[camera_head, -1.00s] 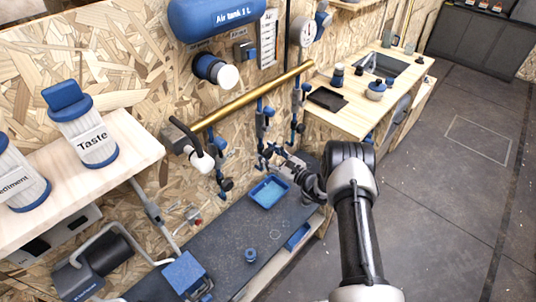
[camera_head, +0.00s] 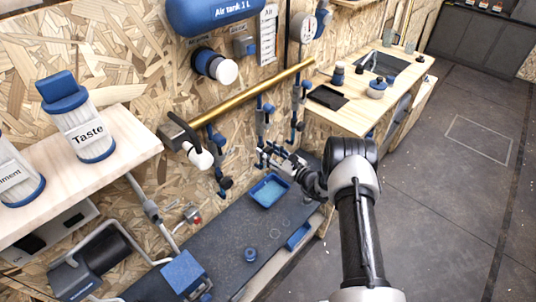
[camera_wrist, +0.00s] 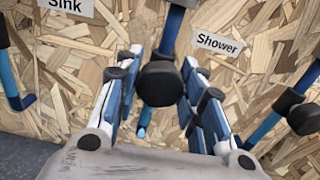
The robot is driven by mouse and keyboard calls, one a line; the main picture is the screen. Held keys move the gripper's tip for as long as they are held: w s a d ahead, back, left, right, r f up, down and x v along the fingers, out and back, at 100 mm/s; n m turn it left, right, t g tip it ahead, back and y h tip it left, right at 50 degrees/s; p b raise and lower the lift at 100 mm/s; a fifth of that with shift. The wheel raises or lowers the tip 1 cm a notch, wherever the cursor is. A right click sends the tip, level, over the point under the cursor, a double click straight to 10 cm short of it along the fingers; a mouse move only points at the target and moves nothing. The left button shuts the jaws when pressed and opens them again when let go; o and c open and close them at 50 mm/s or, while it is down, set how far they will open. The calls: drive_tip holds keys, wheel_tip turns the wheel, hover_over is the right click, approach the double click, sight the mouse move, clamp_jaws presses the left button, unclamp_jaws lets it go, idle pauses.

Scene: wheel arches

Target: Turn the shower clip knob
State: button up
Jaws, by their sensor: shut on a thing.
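The black round knob (camera_wrist: 160,84) is in the middle of the wrist view, on a clip hanging from a blue pipe on the chipboard wall. The "Shower" label (camera_wrist: 218,42) is on the wall just right of that pipe. My gripper (camera_wrist: 164,95) has one blue-and-grey finger on each side of the knob and is shut on it. In the head view my gripper (camera_head: 272,154) reaches the hanging clips below the brass pipe. There the knob is too small and too covered by the fingers to make out.
A similar clip with a black knob (camera_wrist: 305,118) hangs to the right, and a "Sink" label (camera_wrist: 66,4) is at the upper left. The brass pipe (camera_head: 245,98) runs above. A blue tray (camera_head: 269,190) lies on the dark bench below.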

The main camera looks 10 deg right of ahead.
drive_tip(key=m+b, duration=0.2)
drive_tip(key=m, duration=0.3)
idle(0.5)
drive_tip(key=o, duration=1.1)
drive_tip(key=v, duration=1.2)
